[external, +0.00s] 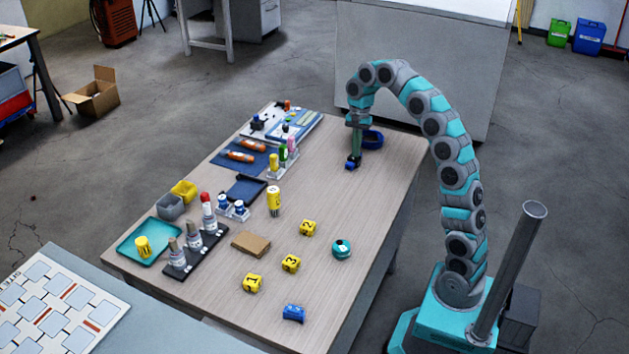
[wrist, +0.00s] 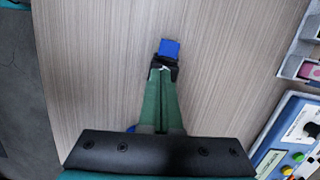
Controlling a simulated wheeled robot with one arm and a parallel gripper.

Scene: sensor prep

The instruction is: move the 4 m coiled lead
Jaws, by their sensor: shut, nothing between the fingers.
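I cannot tell for sure which item is the 4 m coiled lead. Several small yellow numbered items stand on the table: one marked 1 (external: 252,283), one marked 3 (external: 291,263) and one whose mark is unclear (external: 307,228). A round teal item (external: 341,248) with a pale label sits to their right. My gripper (external: 353,162) points down at the table's far right part. In the wrist view its green fingers (wrist: 163,68) are shut together, empty. A small blue item (wrist: 170,48) shows at the black fingertips; I cannot tell if they touch.
A dark blue ring-shaped item (external: 372,139) is close behind my gripper. A blue item (external: 294,313) is at the near edge. The table's right side (external: 385,195) is mostly clear.

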